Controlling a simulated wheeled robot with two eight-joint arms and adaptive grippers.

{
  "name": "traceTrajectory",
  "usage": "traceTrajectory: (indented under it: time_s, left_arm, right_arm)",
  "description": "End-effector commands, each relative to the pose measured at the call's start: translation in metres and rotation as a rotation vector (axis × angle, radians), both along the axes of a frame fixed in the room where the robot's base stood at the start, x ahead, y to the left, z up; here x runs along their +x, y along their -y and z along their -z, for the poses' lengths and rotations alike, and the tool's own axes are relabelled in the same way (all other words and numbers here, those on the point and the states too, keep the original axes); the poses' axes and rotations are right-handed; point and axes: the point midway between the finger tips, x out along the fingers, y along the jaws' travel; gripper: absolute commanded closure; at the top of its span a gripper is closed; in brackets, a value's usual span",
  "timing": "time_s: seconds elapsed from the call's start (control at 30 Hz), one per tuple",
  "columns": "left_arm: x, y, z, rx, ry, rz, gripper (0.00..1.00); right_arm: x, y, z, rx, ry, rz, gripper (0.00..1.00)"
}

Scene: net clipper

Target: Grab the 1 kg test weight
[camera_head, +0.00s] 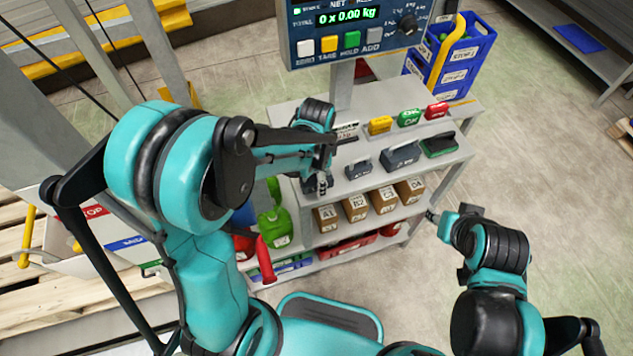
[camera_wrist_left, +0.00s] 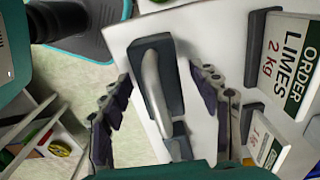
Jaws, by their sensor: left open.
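A dark grey test weight (camera_wrist_left: 166,84) with a pale, worn bar handle fills the middle of the left wrist view. My left gripper (camera_wrist_left: 168,112) is open, with one finger on each side of the weight and visible gaps between. No mass marking is readable on it. In the head view my left gripper (camera_head: 322,186) hangs over the left end of the grey shelf top (camera_head: 345,185), hiding what is beneath. A small grey weight (camera_head: 359,168) and a larger grey one (camera_head: 401,157) stand to its right. My right gripper (camera_head: 433,216) is right of the shelf; its fingers are unclear.
A green-topped block (camera_head: 439,146) stands farther right. Yellow (camera_head: 380,125), green (camera_head: 409,117) and red (camera_head: 437,110) items line the upper step. A scale display (camera_head: 350,30) rises behind, reading 0.00 kg. Order cards (camera_wrist_left: 283,65) stand close to the right finger. Boxes (camera_head: 355,208) sit below.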

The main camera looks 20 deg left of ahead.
Motion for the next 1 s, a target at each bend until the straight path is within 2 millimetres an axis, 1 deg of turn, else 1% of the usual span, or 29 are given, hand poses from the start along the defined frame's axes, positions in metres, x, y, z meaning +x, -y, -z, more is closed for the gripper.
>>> traceTrajectory:
  time_s: [0.13,0.17,0.2,0.27,0.3,0.4,0.77,0.87,1.0]
  left_arm:
    - [0.0,0.0,-0.001,0.0,0.0,0.0,0.38]
    - [0.0,0.0,-0.001,0.0,0.0,0.0,0.41]
    - [0.0,0.0,-0.001,0.0,0.0,-0.001,0.51]
    - [0.0,0.0,-0.001,0.0,0.0,-0.001,0.67]
    - [0.0,0.0,-0.001,0.0,0.0,-0.001,0.78]
    - [0.0,0.0,-0.001,0.0,0.0,-0.001,1.0]
    - [0.0,0.0,-0.002,0.0,0.0,-0.001,1.0]
    - [0.0,0.0,-0.006,0.0,0.0,-0.001,1.0]
    - [0.0,0.0,-0.017,0.0,0.0,-0.001,1.0]
  right_arm:
    - [0.0,0.0,-0.001,0.0,0.0,0.0,0.6]
    - [0.0,0.0,-0.001,0.0,0.0,0.0,0.6]
    - [0.0,0.0,-0.001,0.0,0.0,0.0,0.6]
    - [0.0,0.0,-0.001,0.0,0.0,0.0,0.6]
    - [0.0,0.0,-0.001,0.0,0.0,0.0,0.6]
    - [0.0,0.0,-0.001,0.0,0.0,0.0,0.6]
    - [0.0,0.0,-0.001,0.0,0.0,0.0,0.6]
    - [0.0,0.0,-0.003,0.0,0.0,0.0,0.6]
    - [0.0,0.0,-0.008,0.0,0.0,0.0,0.6]
